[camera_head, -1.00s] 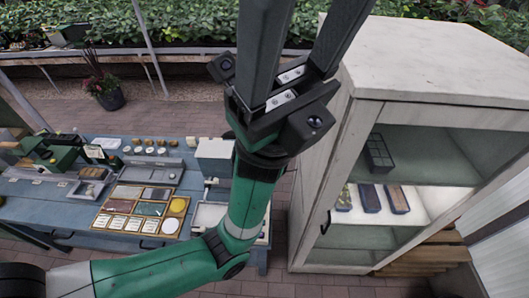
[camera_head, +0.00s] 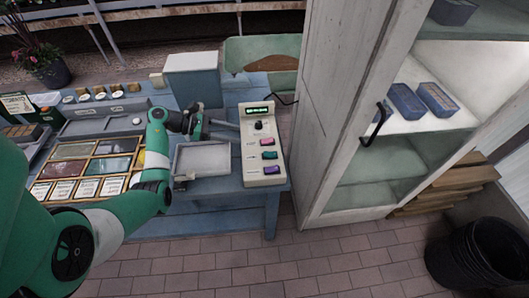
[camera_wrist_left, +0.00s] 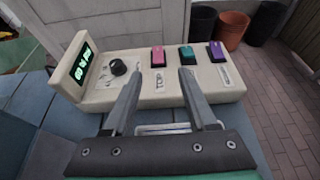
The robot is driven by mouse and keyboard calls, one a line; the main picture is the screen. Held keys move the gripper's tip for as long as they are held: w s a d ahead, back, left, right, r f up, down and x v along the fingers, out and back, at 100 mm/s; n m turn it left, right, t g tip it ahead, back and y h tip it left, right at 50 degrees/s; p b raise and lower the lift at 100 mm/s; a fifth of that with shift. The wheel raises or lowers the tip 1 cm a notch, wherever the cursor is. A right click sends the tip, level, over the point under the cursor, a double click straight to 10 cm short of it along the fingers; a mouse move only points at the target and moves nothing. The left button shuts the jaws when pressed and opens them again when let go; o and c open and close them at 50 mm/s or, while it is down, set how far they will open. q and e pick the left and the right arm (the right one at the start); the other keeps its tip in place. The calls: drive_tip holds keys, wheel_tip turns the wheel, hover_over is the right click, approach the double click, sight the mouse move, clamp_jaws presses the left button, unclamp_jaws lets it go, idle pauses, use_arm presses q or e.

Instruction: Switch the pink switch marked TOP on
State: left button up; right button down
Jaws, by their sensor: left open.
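The pink switch (camera_head: 266,142) is the uppermost of three coloured switches on the cream control box (camera_head: 258,118) in the head view. In the left wrist view the pink switch (camera_wrist_left: 158,56) lies between the lines of the two fingers. Its label is too small to read. My left gripper (camera_head: 230,128) reaches in from the left, with its fingers pointing at the box near the pink switch. In the left wrist view the left gripper (camera_wrist_left: 158,80) is open and empty, its fingers over the box's near edge. I cannot tell whether they touch it. My right gripper is out of view.
A teal switch (camera_head: 269,155) and a purple switch (camera_head: 271,170) sit below the pink one. A black knob (camera_head: 258,125) and lit green display (camera_head: 258,110) are above. A white scale-like tray (camera_head: 203,158) stands left; a white cabinet (camera_head: 335,110) stands right.

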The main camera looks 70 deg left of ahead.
sight(270, 139)
use_arm(q)
drive_tip(key=b+x, duration=0.2)
drive_tip(key=x, duration=0.8)
drive_tip(key=shift+w+a+b, duration=0.15)
drive_tip(key=shift+b, duration=0.15)
drive_tip(key=shift+w+f, duration=0.1)
drive_tip(key=shift+w, duration=0.35)
clamp_jaws()
